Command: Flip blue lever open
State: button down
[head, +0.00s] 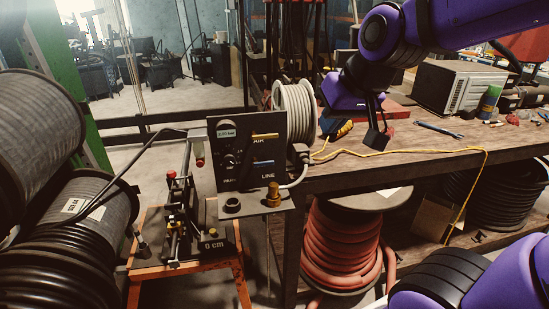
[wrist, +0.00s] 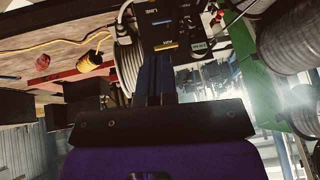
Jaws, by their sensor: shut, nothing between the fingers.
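The blue lever (head: 264,162) is a short horizontal bar on the dark upright control panel (head: 230,180), above the word LINE. A matching yellow lever (head: 265,136) sits above it, by the word AIR. In the wrist view the panel appears upside down at the top, with the blue lever (wrist: 164,21) small and the yellow lever (wrist: 168,46) nearer the fingers. My gripper (head: 378,138) is shut and empty, over the workbench to the right of the panel and apart from it. Its fingers also show in the wrist view (wrist: 157,62).
The panel stands over an orange stand (head: 185,274) with a crimper fixture. A pale hose coil (head: 295,108) lies between panel and gripper. The workbench (head: 400,165) carries a yellow cable, tools and a metal box (head: 466,90). Large hose reels (head: 75,220) fill the left.

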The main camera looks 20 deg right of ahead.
jog(key=w+f+m+t+h, duration=0.1)
jog(key=w+f+t+h, duration=0.1)
jog(key=w+f, duration=1.4)
jog(key=shift+w+a+f+m+t+h, duration=0.35)
jog(key=shift+w+h, duration=0.25)
jog(key=shift+w, duration=1.75)
jog(key=shift+d+r, duration=0.1)
jog(key=shift+x, duration=5.05)
